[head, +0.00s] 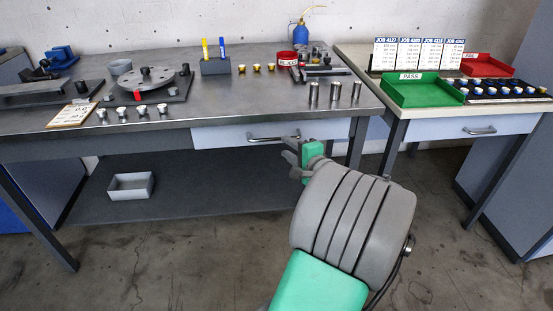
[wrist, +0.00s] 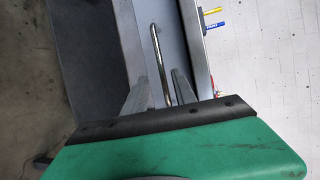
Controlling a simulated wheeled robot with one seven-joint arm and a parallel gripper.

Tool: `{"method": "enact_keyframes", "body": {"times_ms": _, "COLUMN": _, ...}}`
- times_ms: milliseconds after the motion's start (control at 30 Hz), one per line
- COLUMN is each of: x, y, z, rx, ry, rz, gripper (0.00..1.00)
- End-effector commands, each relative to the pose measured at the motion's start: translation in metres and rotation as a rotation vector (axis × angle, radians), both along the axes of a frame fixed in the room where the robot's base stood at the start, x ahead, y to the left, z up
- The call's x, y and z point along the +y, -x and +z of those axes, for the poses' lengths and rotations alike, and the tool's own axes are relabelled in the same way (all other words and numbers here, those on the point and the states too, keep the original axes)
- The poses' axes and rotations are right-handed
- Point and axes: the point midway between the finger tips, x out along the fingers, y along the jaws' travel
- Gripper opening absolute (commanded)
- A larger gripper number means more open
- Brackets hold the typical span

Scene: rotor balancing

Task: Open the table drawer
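The table drawer (head: 222,137) has a pale front under the right half of the steel workbench (head: 235,105). It looks shut, its front in line with the bench edge. Its metal bar handle (head: 265,138) shows left of my gripper (head: 292,147), which partly covers the handle's right end. In the wrist view the handle (wrist: 158,55) runs along the pale drawer front (wrist: 176,38). The two grey fingers of my gripper (wrist: 160,88) are apart, with the bar between them. I cannot tell whether either finger touches it.
A second table with a drawer (head: 500,130) stands at the right, with a green PASS tray (head: 420,92) on it. Metal cylinders (head: 335,92) stand near the bench's front edge. A grey bin (head: 131,186) sits on the lower shelf. The floor before the bench is clear.

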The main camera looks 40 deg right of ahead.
Motion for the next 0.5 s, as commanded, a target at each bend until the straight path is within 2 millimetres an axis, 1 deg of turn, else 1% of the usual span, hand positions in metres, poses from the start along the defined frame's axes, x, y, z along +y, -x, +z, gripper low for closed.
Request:
{"method": "enact_keyframes", "body": {"times_ms": 67, "x": -0.003, "y": -0.008, "z": -0.001, "rx": -0.007, "ry": -0.003, "rz": -0.001, "gripper": 0.32}}
{"method": "enact_keyframes", "body": {"times_ms": 300, "x": -0.01, "y": -0.052, "z": -0.01, "rx": -0.004, "ry": -0.002, "rz": 0.001, "gripper": 0.32}}
{"method": "enact_keyframes", "body": {"times_ms": 400, "x": -0.013, "y": -0.065, "z": -0.012, "rx": -0.003, "ry": 0.0, "rz": 0.001, "gripper": 0.32}}
{"method": "enact_keyframes", "body": {"times_ms": 500, "x": -0.015, "y": -0.071, "z": -0.012, "rx": -0.002, "ry": 0.0, "rz": -0.002, "gripper": 0.32}}
